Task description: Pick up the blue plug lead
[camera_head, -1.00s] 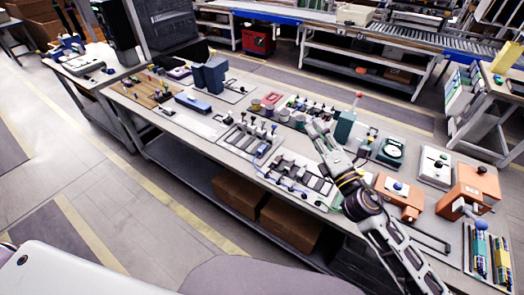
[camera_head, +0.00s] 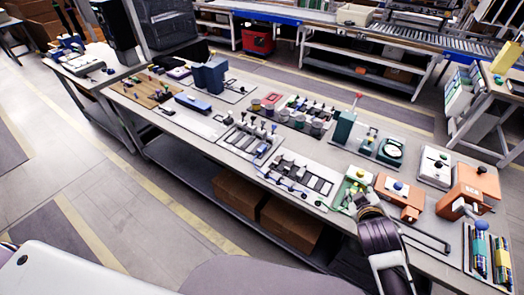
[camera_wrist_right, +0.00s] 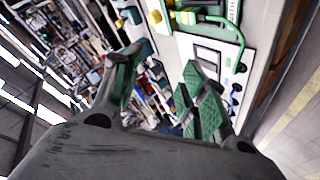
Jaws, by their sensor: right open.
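I cannot single out the blue plug lead with certainty. Thin blue wiring (camera_head: 296,189) runs along the front edge of the slotted panel (camera_head: 318,184) in the head view, small and hard to read. My right gripper (camera_head: 362,200) is over the bench's front edge, right of that panel and beside a green-and-white unit (camera_head: 352,184). Its fingertips are hard to make out there. In the right wrist view, the right gripper (camera_wrist_right: 162,78) has its green-padded fingers apart with nothing between them. A white panel with a green lead (camera_wrist_right: 238,42) lies beyond the right finger. My left gripper is out of view.
Orange boxes (camera_head: 398,197) stand right of the gripper, with a tray of coloured tubes (camera_head: 490,255) at the far right. A green press (camera_head: 343,128) stands behind. Several fixtures crowd the bench to the left. The floor in front is open.

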